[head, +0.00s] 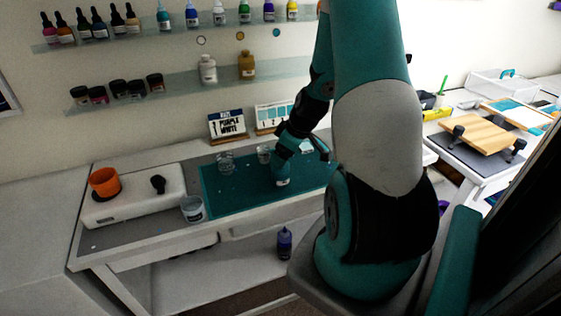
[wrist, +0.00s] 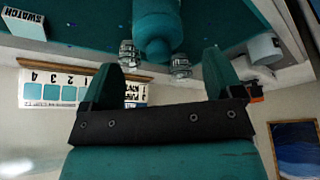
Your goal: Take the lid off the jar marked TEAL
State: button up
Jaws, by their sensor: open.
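Several small jars with black lids (head: 118,89) stand at the left of the lower wall shelf in the head view. Their labels are too small to read, so I cannot tell which is TEAL. My gripper (head: 303,152) is over the right part of the teal mat, away from those jars. In the wrist view my gripper (wrist: 160,62) shows open, with its fingers wide apart. A teal rounded cylinder (wrist: 157,22) shows beyond the gap between the fingers; I cannot tell what it is. I see nothing held.
Clear cups (head: 225,161) stand on the teal mat (head: 240,190). A white cup (head: 192,209) is at its left edge. An orange cup (head: 104,182) stands on the left. Label cards (head: 227,125) stand behind the mat. Bottles (head: 207,69) line the shelves.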

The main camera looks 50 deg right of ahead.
jog(key=shift+p+x, duration=0.5)
jog(key=shift+x, duration=1.35)
jog(key=c, duration=0.9)
jog(key=shift+r, duration=0.1)
notch_tip(320, 180, up, 20)
jog(key=b, duration=0.3)
